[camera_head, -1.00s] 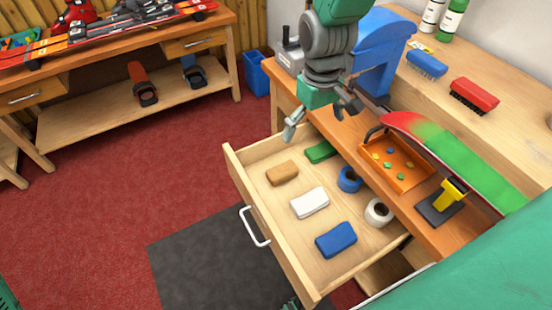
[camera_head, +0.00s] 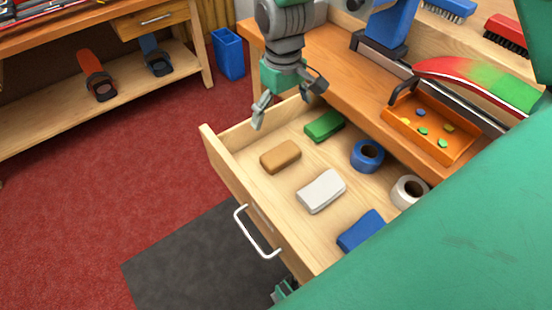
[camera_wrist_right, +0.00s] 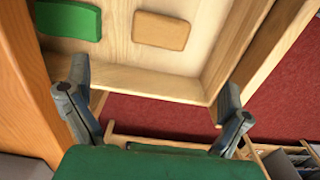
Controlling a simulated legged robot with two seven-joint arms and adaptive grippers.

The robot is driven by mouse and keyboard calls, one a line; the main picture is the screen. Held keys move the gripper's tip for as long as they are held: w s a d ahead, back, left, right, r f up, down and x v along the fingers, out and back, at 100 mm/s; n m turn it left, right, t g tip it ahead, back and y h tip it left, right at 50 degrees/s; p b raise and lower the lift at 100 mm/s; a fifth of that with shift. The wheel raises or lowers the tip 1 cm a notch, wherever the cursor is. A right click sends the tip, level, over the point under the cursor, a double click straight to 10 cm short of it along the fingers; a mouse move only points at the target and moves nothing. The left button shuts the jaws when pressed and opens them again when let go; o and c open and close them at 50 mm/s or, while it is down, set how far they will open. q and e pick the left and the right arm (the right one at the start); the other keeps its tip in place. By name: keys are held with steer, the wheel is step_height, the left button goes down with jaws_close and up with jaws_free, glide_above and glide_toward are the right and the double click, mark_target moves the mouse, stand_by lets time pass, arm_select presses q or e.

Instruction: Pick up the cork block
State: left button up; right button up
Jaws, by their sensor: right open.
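The cork block (camera_head: 280,157) is a tan rounded block lying in the open wooden drawer (camera_head: 229,172), near its left end. It also shows at the top of the right wrist view (camera_wrist_right: 162,31). My right gripper (camera_head: 290,97) is open and empty above the drawer's far left corner, up and apart from the cork block. In the right wrist view its two fingers (camera_wrist_right: 155,85) are spread wide, with the drawer's end wall between them. A small green and grey part at the bottom edge may be my left gripper (camera_head: 284,291); its fingers are not clear.
Beside the cork block lie a green block (camera_head: 324,126), a white block (camera_head: 321,191), a blue block (camera_head: 361,230), blue tape (camera_head: 367,156) and white tape (camera_head: 409,191). An orange tray (camera_head: 456,147) stands on the bench. My green arm covers the lower right.

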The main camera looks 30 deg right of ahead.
mark_target(280, 154)
steer(key=f+b, duration=0.1)
steer(key=f, duration=0.2)
steer(key=f+b, duration=0.1)
steer(key=f, duration=0.3)
steer(key=f+b, duration=0.1)
steer(key=f, duration=0.2)
steer(key=shift+w+d+f+b, duration=0.15)
steer(key=shift+d+b, duration=0.1)
steer(key=shift+b, duration=0.05)
steer(key=shift+a+f, duration=0.3)
steer(key=shift+f, duration=0.25)
steer(key=f+b, duration=0.1)
steer(key=f, duration=0.1)
steer(key=f+b, duration=0.1)
steer(key=f, duration=0.1)
steer(key=shift+s+f, duration=0.2)
steer(key=shift+f, duration=0.2)
steer(key=shift+d, duration=0.15)
steer(key=c, duration=0.7)
arm_select(q)
step_height(280, 154, down, 7)
steer(key=shift+w+f, duration=0.2)
arm_select(e)
steer(key=shift+a, duration=0.2)
steer(key=shift+c, duration=0.6)
